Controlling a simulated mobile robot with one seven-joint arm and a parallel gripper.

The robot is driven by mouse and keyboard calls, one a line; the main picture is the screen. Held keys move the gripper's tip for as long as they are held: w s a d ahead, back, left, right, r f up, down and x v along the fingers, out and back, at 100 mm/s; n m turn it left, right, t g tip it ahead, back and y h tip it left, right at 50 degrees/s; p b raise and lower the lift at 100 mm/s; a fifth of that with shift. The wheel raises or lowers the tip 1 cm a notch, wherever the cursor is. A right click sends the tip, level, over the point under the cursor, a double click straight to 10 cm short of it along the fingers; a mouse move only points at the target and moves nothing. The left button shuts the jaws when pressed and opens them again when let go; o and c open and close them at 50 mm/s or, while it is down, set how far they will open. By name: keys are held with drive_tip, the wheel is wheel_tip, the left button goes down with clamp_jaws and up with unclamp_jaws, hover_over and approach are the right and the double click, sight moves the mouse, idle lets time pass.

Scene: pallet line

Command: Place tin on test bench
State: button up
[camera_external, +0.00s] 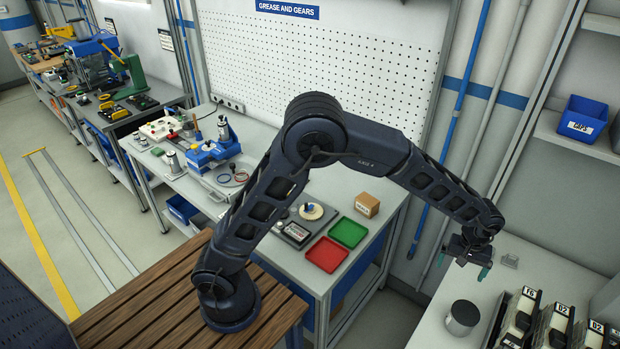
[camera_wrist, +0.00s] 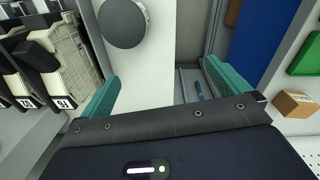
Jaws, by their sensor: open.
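A dark-topped, light-grey round tin (camera_external: 462,317) stands upright on the pale right-hand table (camera_external: 430,325). In the wrist view the tin (camera_wrist: 122,22) shows at the top, left of centre, beyond my fingertips. My gripper (camera_external: 473,266) is open with teal fingertips and hangs above that table, behind the tin in the external view. Nothing is between the fingers (camera_wrist: 160,75) in the wrist view. A grey workbench (camera_external: 345,190) with tools and trays stands in the middle; I cannot tell from a label whether it is the test bench.
The middle bench carries a red tray (camera_external: 325,254), a green tray (camera_external: 348,232), a small cardboard box (camera_external: 367,204) and a blue vise (camera_external: 212,150). A gap with floor separates the bench and the right-hand table.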

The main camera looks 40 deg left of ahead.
drive_tip(key=a+r+t, duration=0.1)
drive_tip(key=a+r, duration=0.4)
drive_tip(key=a, duration=0.6)
drive_tip(key=a+r+h, duration=0.1)
drive_tip(key=a+r, duration=0.5)
drive_tip(key=a, duration=0.4)
drive_tip(key=a+r+t, duration=0.1)
drive_tip(key=a+r, duration=0.4)
drive_tip(key=a, duration=0.6)
drive_tip(key=s+a+m+t+y, duration=0.1)
drive_tip(key=s+a+m+t, duration=0.1)
drive_tip(key=s+a, duration=1.8)
drive_tip(key=a+r, duration=0.1)
drive_tip(key=a, duration=0.2)
drive_tip(key=shift+s+a, duration=0.15)
drive_tip(key=shift+s, duration=0.2)
